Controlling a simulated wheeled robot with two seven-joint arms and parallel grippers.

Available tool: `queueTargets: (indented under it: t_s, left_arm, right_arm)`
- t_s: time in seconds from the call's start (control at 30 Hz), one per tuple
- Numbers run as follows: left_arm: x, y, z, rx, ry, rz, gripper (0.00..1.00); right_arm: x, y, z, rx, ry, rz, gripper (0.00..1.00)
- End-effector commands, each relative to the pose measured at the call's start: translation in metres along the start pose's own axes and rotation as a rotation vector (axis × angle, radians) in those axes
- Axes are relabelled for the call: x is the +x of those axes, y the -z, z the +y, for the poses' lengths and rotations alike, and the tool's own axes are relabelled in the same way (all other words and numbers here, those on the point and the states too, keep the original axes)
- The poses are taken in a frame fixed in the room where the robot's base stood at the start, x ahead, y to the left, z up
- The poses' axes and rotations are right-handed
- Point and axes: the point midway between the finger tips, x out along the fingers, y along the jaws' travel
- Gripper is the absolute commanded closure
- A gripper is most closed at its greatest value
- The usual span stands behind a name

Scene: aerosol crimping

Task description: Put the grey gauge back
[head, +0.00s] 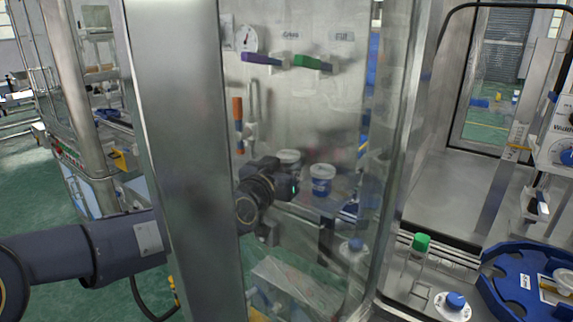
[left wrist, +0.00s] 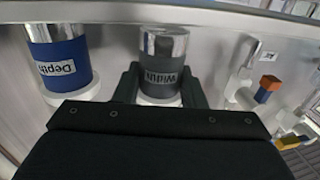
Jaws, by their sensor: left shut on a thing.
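The grey gauge (left wrist: 161,72), a cylinder with a shiny metal end and a "Width" label, is between the dark fingers of my left gripper (left wrist: 160,88) in the left wrist view. The gripper is shut on it. A white round seat (left wrist: 158,100) shows at its near end; I cannot tell if it rests fully there. In the head view my left gripper (head: 284,186) is behind the clear panel, with the gauge's pale top (head: 288,156) just above it. The blue "Depth" gauge (left wrist: 60,60) stands beside it on its own white seat, also seen in the head view (head: 322,180).
A steel post (head: 185,150) and clear panel stand in front of my left arm. Purple (head: 262,58) and green (head: 312,63) handles are on the wall behind. An orange-topped fitting (left wrist: 268,86) is right of the gauge. A blue tray (head: 510,290) lies at the right.

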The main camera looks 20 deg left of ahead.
Motion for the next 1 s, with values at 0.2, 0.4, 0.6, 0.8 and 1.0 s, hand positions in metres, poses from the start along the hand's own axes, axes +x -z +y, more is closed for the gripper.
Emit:
queueTargets:
  t_s: [0.2, 0.4, 0.6, 0.8, 1.0]
  left_arm:
    - [0.0001, 0.0009, 0.0008, 0.0, -0.001, 0.002, 0.94]
    - [0.0002, 0.0008, 0.0005, 0.0, 0.0, 0.002, 0.94]
    - [0.0002, -0.0005, 0.0004, 0.0, 0.0, 0.002, 0.94]
    - [0.0001, -0.0037, 0.0005, 0.0, 0.0, 0.002, 0.94]
    - [0.0001, -0.0067, 0.0004, 0.0, 0.0, 0.002, 0.94]
  right_arm:
    - [0.0004, -0.0002, 0.0002, 0.0, 0.0, 0.0, 0.64]
    - [0.0004, -0.0002, 0.0002, 0.0, 0.0, 0.0, 0.64]
    - [0.0015, -0.0008, 0.0007, 0.0, 0.0, 0.0, 0.64]
    - [0.0041, -0.0021, 0.0019, 0.0, 0.0, 0.0, 0.64]
    - [0.0065, -0.0033, 0.003, 0.0, 0.0, 0.0, 0.64]
